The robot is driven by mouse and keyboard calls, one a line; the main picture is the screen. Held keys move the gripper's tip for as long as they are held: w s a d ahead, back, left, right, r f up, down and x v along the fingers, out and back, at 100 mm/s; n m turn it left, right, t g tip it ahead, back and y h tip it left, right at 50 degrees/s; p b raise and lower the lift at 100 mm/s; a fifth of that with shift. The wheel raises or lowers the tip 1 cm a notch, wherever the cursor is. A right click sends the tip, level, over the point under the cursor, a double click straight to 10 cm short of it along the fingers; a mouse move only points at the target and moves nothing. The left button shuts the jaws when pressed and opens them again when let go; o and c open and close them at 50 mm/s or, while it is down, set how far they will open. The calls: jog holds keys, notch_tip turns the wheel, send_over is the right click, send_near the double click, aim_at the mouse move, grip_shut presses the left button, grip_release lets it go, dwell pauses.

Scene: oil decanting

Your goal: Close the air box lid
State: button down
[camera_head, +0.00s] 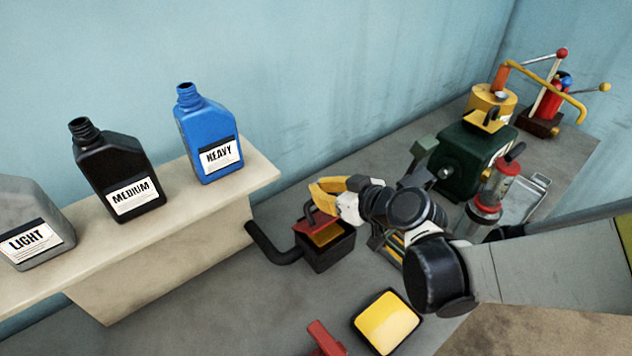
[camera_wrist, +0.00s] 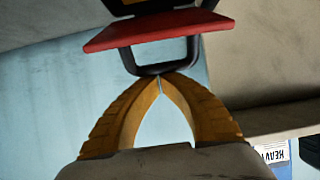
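The air box (camera_head: 330,250) is a small black box on the grey bench, with a black hose at its left. Its red lid (camera_head: 304,228) stands partly open, tilted, and yellow shows inside. In the wrist view the red lid (camera_wrist: 145,30) spans the top, with a black loop handle (camera_wrist: 193,50) hanging from it. My gripper (camera_head: 316,189) has yellow fingers and is over the box by the lid. In the wrist view the tips of my gripper (camera_wrist: 160,77) come together at the handle's crossbar, seemingly touching it. I see nothing clearly pinched between them.
A ledge at left holds a grey LIGHT bottle (camera_head: 32,228), a black MEDIUM bottle (camera_head: 120,172) and a blue HEAVY bottle (camera_head: 208,138). A yellow filter tray (camera_head: 388,320) and a red part (camera_head: 324,338) lie in front. Green machinery (camera_head: 468,158) stands at right.

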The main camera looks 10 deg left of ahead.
jog(key=shift+s+d+f+b, duration=0.25)
jog(key=shift+s+d, duration=0.15)
jog(key=shift+d, duration=0.1)
jog(key=shift+s+d+f+b, duration=0.2)
jog(key=shift+s+d+b, duration=0.05)
jog(key=shift+s+d, duration=0.2)
jog(key=shift+s+d+f+b, duration=1.05)
jog(key=shift+d+f+b, duration=0.1)
jog(key=shift+d+f, duration=0.1)
